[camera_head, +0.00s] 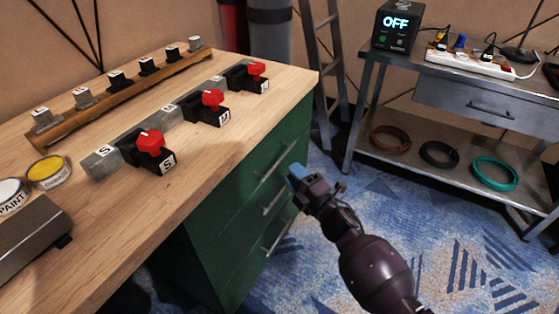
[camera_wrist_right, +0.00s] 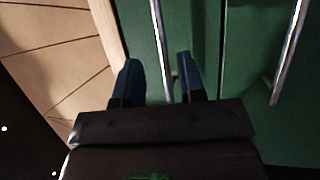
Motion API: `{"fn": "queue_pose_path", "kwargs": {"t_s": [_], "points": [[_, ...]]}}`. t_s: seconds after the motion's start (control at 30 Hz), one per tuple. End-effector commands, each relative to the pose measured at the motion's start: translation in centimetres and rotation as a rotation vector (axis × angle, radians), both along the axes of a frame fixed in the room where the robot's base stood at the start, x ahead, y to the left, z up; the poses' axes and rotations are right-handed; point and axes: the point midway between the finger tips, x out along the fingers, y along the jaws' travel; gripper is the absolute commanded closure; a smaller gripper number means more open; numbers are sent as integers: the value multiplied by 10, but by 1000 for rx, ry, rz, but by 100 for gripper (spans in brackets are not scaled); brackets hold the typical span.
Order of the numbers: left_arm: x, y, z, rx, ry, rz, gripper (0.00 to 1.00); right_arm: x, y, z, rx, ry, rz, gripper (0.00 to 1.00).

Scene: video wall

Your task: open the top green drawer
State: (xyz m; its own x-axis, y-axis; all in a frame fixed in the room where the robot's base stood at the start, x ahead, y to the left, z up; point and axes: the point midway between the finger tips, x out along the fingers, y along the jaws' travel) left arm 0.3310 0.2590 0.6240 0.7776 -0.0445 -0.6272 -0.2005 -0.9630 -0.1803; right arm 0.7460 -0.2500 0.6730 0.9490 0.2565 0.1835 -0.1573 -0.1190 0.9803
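The green cabinet (camera_head: 210,250) stands under the wooden worktop. The top green drawer (camera_head: 285,130) looks closed, with a metal bar handle (camera_head: 272,162) on its front. My right gripper (camera_head: 298,174) is close in front of the drawers, by the top handle. In the right wrist view, my right gripper (camera_wrist_right: 159,80) is open, with one dark blue finger on each side of the top handle (camera_wrist_right: 158,40). The bar runs between the fingers with gaps showing on both sides. I cannot tell how deep it sits between them. My left gripper is not in view.
Lower drawer handles (camera_head: 279,193) sit below the top one; one shows beside my gripper in the wrist view (camera_wrist_right: 288,52). Red switches (camera_head: 213,99) stand on the worktop (camera_head: 120,228). A metal table (camera_head: 430,88) is at right. Blue carpet (camera_head: 400,215) is open before the drawers.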

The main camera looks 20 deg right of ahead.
Motion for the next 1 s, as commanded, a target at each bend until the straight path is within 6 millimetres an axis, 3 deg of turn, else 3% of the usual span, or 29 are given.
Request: {"fn": "queue_pose_path", "kwargs": {"t_s": [0.2, 0.4, 0.87, 1.0], "points": [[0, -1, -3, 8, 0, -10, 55, 33, 9, 3, 1, 3, 1, 63], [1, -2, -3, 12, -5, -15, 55, 53, 14, 7, 1, 4, 0, 63], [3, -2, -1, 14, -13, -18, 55, 62, 16, 11, 2, 3, 0, 63], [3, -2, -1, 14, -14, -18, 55, 62, 16, 11, 2, 3, 0, 83]]}}
